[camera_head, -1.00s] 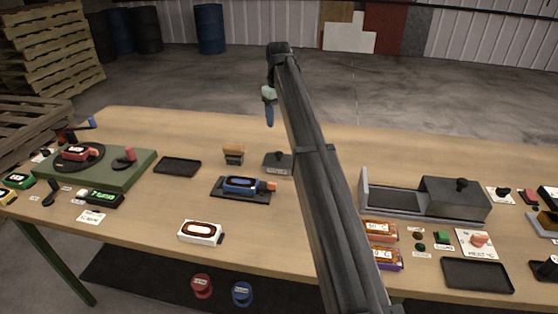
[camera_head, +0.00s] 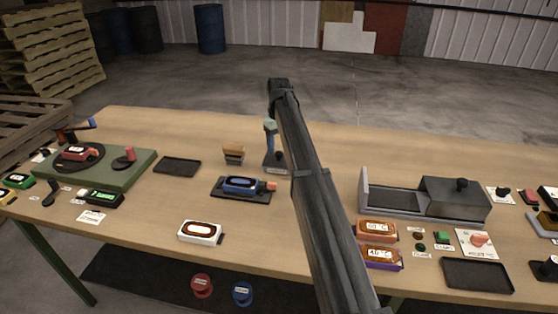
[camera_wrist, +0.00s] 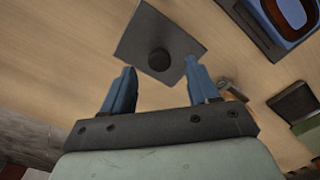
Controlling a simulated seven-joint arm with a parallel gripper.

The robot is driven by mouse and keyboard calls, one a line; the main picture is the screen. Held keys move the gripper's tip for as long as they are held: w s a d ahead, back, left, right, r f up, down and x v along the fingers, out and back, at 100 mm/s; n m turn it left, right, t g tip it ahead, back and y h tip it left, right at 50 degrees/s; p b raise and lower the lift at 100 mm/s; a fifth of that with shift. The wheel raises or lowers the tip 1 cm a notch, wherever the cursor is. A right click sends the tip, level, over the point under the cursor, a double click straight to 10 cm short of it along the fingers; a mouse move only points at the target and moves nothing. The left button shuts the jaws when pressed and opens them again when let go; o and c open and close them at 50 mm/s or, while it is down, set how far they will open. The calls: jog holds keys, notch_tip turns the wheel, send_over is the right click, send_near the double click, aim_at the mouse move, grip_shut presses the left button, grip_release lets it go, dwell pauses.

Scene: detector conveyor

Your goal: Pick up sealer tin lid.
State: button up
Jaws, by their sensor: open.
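The likely sealer tin lid (camera_head: 284,168) is a flat grey square plate with a dark round knob, lying on the table behind the blue device. In the wrist view the lid (camera_wrist: 138,42) lies beyond the fingertips, its knob (camera_wrist: 159,59) roughly centred between them. My gripper (camera_head: 270,150) points down above the lid and partly hides it in the head view. In the wrist view my gripper (camera_wrist: 160,70) has its two blue fingers apart, with nothing held. The remaining height above the knob is hard to judge.
The blue device (camera_head: 240,185) on its dark base is close in front, and a small wooden block (camera_head: 234,152) stands to the left. An empty dark tray (camera_head: 178,166) lies further left. A grey sliding box (camera_head: 455,196) stands at right. The table behind the lid is clear.

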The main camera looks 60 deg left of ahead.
aim_at(279, 153)
jog(key=shift+f, duration=1.6)
jog(key=shift+c, duration=0.2)
grip_shut()
